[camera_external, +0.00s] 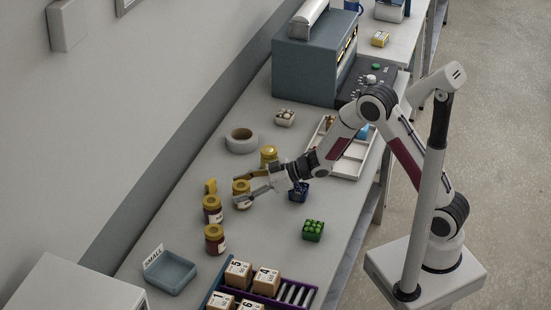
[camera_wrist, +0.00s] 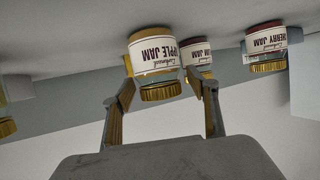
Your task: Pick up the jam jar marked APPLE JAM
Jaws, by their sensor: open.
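The jar marked APPLE JAM (camera_wrist: 155,52) hangs upside down in the wrist view, its white label facing me and its gold lid pointing down in the picture. It appears to be the jar with the yellow lid (camera_external: 241,188) at the fingertips in the external view. My gripper (camera_external: 244,185) is open, reaching left low over the table. In the wrist view its two fingers (camera_wrist: 160,80) stand on either side of the apple jar, with a gap visible at the right. Contact on the left side cannot be told.
Two dark red jars (camera_external: 212,208) (camera_external: 215,240) stand in front of the apple jar; one reads CHERRY JAM (camera_wrist: 268,42). Another yellow jar (camera_external: 269,155) stands behind my gripper. A blue tray (camera_external: 170,274), a green-filled box (camera_external: 313,230) and a tape roll (camera_external: 241,140) are nearby.

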